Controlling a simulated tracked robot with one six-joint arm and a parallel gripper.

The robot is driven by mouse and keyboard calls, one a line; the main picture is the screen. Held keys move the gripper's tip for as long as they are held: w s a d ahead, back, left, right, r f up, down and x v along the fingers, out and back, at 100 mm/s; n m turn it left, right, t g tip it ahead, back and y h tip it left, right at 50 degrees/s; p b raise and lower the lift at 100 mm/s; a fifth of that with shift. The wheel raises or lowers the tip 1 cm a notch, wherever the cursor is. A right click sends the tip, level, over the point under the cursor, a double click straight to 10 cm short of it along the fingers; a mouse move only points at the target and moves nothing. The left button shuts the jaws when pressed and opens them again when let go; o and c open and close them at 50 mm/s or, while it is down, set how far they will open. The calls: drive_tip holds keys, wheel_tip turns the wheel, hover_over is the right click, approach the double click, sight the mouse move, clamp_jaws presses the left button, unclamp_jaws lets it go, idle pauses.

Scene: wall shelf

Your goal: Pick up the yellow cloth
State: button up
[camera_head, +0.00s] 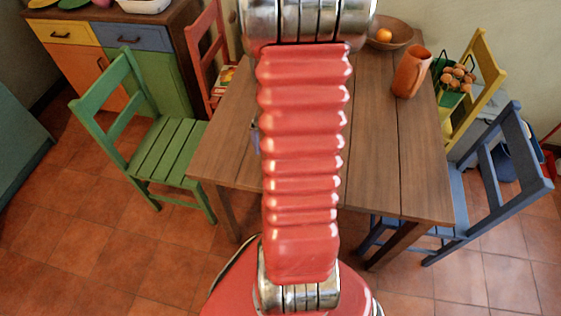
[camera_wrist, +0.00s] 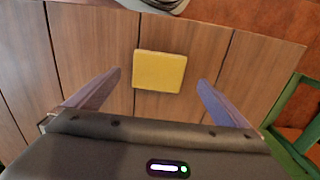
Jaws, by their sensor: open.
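The yellow cloth (camera_wrist: 159,71) shows in the wrist view as a flat, square piece lying on the wooden table (camera_wrist: 60,50). My gripper (camera_wrist: 160,88) is open and empty, with its two purple-grey fingers spread to the left and right of the cloth in the picture. The cloth lies between and a little beyond the fingertips, and nothing is held. In the head view the table (camera_head: 385,140) is partly covered by my red arm, and the cloth is hidden there. Only a small bit of my gripper shows at the arm's left edge.
A clay jug (camera_head: 411,72) and a bowl with an orange fruit (camera_head: 390,33) stand on the table's right and far side. Green (camera_head: 150,140), red (camera_head: 207,50), yellow (camera_head: 480,75) and blue (camera_head: 490,190) chairs surround it. A coloured cabinet (camera_head: 120,50) stands behind left.

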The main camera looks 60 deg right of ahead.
drive_tip(key=shift+s+d+f, duration=0.1)
drive_tip(key=shift+f, duration=2.05)
drive_tip(key=c, duration=1.2)
drive_tip(key=shift+r, duration=0.15)
wheel_tip(320, 180, up, 10)
drive_tip(key=shift+f, duration=0.1)
